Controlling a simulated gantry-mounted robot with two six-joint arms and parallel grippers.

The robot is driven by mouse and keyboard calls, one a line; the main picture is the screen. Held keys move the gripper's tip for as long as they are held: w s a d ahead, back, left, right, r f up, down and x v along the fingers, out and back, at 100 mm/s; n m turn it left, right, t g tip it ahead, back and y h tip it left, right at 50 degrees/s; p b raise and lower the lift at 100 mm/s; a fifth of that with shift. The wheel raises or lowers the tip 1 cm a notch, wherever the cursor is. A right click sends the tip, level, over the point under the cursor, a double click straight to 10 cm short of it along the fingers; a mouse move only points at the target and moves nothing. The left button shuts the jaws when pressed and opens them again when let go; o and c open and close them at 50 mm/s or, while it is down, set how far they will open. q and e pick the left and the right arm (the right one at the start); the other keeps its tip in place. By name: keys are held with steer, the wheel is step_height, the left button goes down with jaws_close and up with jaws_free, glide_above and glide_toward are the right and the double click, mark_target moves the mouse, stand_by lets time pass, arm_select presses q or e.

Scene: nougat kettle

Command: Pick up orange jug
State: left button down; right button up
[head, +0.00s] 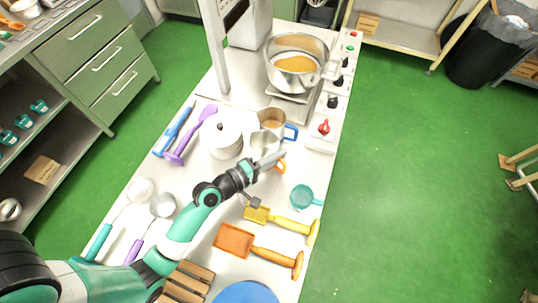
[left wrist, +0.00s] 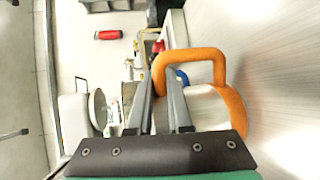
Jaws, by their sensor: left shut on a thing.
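The orange jug (head: 264,141) is a metal jug with an orange handle. It stands on the white worktop in the head view, just beyond my left gripper (head: 270,161), which partly hides it. My right gripper is in neither view.
A blue-handled jug (head: 271,120) stands just behind, and a white lidded pot (head: 223,138) stands to the left. A teal cup (head: 302,196) and yellow scoop (head: 285,220) lie nearer right. The kettle (head: 297,64) is at the back.

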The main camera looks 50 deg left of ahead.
arm_select(q)
steer(key=shift+r, duration=0.15)
steer(key=shift+r, duration=0.25)
steer(key=r+p, duration=0.3)
steer(key=r, duration=0.1)
steer(key=shift+s+d, duration=0.25)
steer(key=s+d+r+p, duration=0.8)
steer(key=s, duration=0.2)
steer(key=shift+s+r, duration=0.15)
steer(key=shift+s, duration=0.15)
